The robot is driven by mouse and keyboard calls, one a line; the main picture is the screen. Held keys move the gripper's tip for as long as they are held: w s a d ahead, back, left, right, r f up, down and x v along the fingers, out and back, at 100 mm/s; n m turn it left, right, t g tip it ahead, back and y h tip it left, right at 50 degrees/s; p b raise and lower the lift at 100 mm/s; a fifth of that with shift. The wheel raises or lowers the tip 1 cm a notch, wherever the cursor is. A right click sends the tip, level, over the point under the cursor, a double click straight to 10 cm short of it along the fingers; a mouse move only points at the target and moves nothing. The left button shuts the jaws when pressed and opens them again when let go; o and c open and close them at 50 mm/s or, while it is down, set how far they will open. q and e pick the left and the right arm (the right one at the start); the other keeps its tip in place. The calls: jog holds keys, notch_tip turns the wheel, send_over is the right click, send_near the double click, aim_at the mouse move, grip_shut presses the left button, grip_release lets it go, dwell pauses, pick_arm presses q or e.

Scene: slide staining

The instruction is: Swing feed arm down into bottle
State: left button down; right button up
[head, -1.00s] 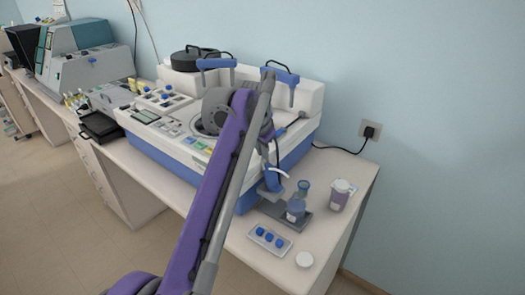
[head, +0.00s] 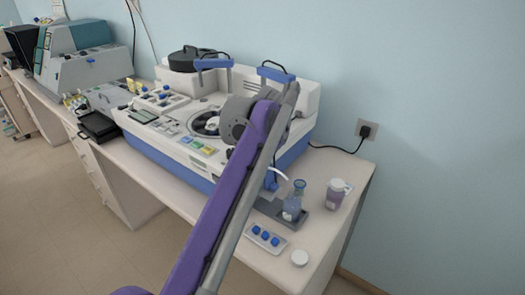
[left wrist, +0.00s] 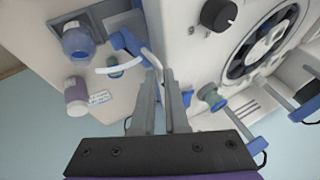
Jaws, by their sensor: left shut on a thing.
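The feed arm is a blue part with a curved white tube; its tube (head: 280,174) shows beside the machine's front right corner. In the left wrist view, the blue feed arm (left wrist: 125,41) lies just beyond my left gripper (left wrist: 166,72), whose fingers are close together at its pale rod. The exact grip is partly hidden. A bottle with blue liquid (left wrist: 77,43) stands left of the feed arm; it also shows in the head view (head: 292,208). The tube's tip is apart from this bottle in the wrist view. In the head view my purple left arm hides the left gripper. My right gripper is not in view.
A purple-filled lidded jar (head: 336,195) stands right of the bottle. A tray with several blue caps (head: 251,240) and a white round lid (head: 300,258) lie in front. The white-and-blue machine (head: 170,160) fills the bench behind.

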pick_arm(q)
jog(key=s+d+f+m+t+y+b, duration=0.2)
jog(key=s+d+t+y, duration=0.35)
jog(key=d, duration=0.25)
jog(key=shift+s+d+f+m+t+y+b, duration=0.5)
jog(key=shift+s+d+f+t+y+b, duration=0.45)
jog(key=shift+f, duration=0.95)
jog(key=shift+s+d+f+m+t+y+b, duration=0.55)
jog(key=shift+d+f+t+b, duration=0.35)
jog(key=shift+f+b, duration=0.75)
jog(key=shift+s+d+f+m+t+y+b, duration=0.55)
jog(key=shift+f+t+y+b, duration=0.45)
jog(key=shift+f, duration=1.1)
jog(key=shift+d+f, duration=0.1)
jog(key=c, duration=0.9)
grip_release()
jog(key=shift+c, duration=0.2)
jog(key=shift+d, duration=0.1)
